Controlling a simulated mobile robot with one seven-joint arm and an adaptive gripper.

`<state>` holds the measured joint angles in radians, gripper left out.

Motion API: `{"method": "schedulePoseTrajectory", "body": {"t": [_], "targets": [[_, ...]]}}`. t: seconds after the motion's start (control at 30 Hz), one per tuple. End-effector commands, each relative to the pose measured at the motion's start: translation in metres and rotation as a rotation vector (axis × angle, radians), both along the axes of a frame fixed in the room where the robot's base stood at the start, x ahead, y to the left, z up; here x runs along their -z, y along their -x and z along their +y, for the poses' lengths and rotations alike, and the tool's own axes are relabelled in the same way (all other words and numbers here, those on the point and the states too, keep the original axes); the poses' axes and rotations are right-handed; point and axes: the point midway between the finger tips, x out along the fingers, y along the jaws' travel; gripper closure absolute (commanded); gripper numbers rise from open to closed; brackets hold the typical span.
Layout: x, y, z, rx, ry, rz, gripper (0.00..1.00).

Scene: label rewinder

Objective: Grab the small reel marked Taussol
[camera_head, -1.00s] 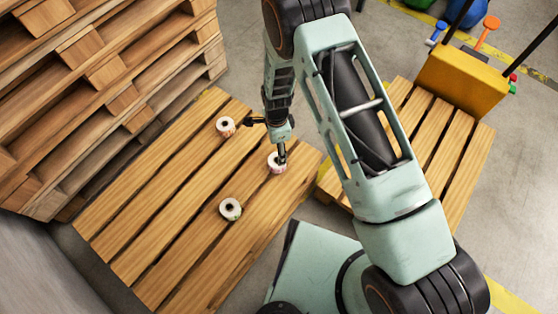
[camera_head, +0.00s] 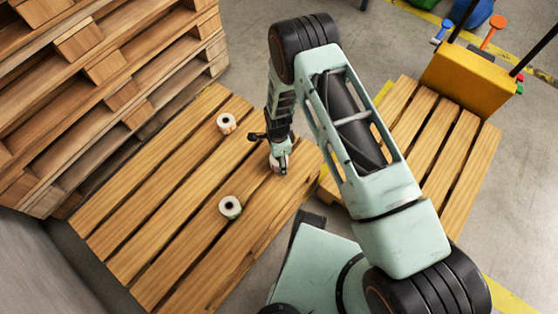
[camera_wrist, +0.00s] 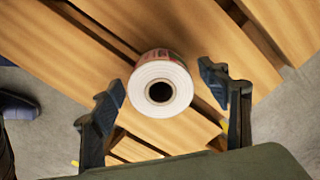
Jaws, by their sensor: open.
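Three small white label reels stand on a wooden pallet (camera_head: 165,215) in the head view. One reel (camera_head: 226,123) is at the back and another reel (camera_head: 230,207) is nearer the front. The third reel (camera_head: 273,164) is mostly hidden behind my gripper (camera_head: 281,168). In the wrist view, a reel (camera_wrist: 160,88) stands end-on with its dark core hole facing me and a strip of coloured label on its far side. My gripper (camera_wrist: 170,95) is open, with one finger on each side of this reel, apart from it. I cannot read any name on the reels.
A tall stack of pallets (camera_head: 110,80) stands at the left. Another pallet (camera_head: 455,150) lies at the right, with a yellow pallet-jack-like body (camera_head: 462,82) behind it. The pallet around the reels is otherwise clear.

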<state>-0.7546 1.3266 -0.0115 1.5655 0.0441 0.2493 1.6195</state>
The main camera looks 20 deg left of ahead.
Motion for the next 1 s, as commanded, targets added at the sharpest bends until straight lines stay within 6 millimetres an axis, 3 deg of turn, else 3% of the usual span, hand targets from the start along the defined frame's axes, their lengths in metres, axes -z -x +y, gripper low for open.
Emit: {"method": "schedulePoseTrajectory", "body": {"t": [0.07,0.5,0.8,1.0], "targets": [[-0.001,0.0,0.0,0.0,0.0,0.0,0.31],[-0.001,0.0,0.0,0.0,0.0,0.0,0.8],[-0.003,0.0,0.0,0.0,0.0,0.0,0.8],[-0.021,-0.001,0.001,-0.001,-0.001,-0.001,0.8]]}}
